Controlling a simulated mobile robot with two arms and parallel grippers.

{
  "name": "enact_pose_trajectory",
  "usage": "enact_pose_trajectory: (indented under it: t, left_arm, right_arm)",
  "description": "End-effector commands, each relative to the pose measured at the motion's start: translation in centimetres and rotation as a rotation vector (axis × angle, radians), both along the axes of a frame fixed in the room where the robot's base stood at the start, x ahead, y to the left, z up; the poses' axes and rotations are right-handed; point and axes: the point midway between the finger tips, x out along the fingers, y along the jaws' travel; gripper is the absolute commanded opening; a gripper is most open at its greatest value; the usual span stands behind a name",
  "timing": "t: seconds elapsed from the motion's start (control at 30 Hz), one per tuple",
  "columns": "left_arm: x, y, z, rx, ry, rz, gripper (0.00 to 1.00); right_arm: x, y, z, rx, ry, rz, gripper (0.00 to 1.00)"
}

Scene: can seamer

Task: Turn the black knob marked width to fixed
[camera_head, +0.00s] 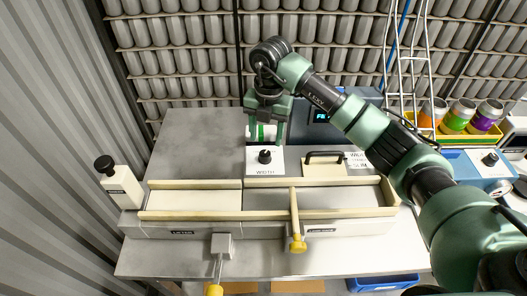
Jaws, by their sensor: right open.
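A black knob (265,157) stands on a white square panel (264,168) with a label that seems to read "WIDTH". The knob's pointer setting is too small to read. My right gripper (266,140) hangs above and just behind the knob in this view, pointing down. Its two fingers are apart, one to each side of the knob's line, and I see nothing gripped. I cannot tell whether the fingertips touch the panel. A green and white thing shows between the fingers, partly hidden. My left gripper is not in view.
A cream-railed channel (340,196) runs in front of the panel, with a yellow-tipped lever (295,242). A black handle (324,155) is right of the knob. Another black knob (104,164) stands far left. Cans in a yellow tray (452,135) stand at right.

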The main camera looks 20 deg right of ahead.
Motion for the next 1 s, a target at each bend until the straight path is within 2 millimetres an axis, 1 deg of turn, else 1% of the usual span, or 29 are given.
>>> enact_pose_trajectory:
  t: [0.03,0.2,0.4,0.53,0.8,0.87,0.9,1.0]
  left_arm:
    - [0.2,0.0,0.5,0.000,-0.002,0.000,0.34]
    - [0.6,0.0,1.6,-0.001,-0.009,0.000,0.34]
    - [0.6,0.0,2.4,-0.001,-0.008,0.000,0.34]
    - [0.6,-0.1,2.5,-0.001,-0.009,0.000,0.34]
    - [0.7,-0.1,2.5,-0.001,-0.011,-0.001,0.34]
    - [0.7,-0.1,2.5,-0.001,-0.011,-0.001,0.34]
    - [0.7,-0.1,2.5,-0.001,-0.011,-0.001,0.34]
    - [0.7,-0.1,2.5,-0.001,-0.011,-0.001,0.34]
  right_arm:
    - [-0.1,0.1,-0.4,0.000,0.005,0.000,0.54]
    - [-0.1,0.2,-3.1,0.000,0.006,0.001,0.54]
    - [0.0,0.3,-5.9,0.000,0.004,0.001,0.54]
    - [0.0,0.3,-6.7,0.000,0.001,0.002,0.54]
    - [0.1,0.3,-6.9,0.000,0.000,0.003,0.54]
    - [0.1,0.3,-6.9,0.000,0.000,0.002,0.37]
    - [0.1,0.3,-6.9,0.000,0.000,0.002,0.26]
    - [0.1,0.3,-6.9,0.000,0.000,0.002,0.00]
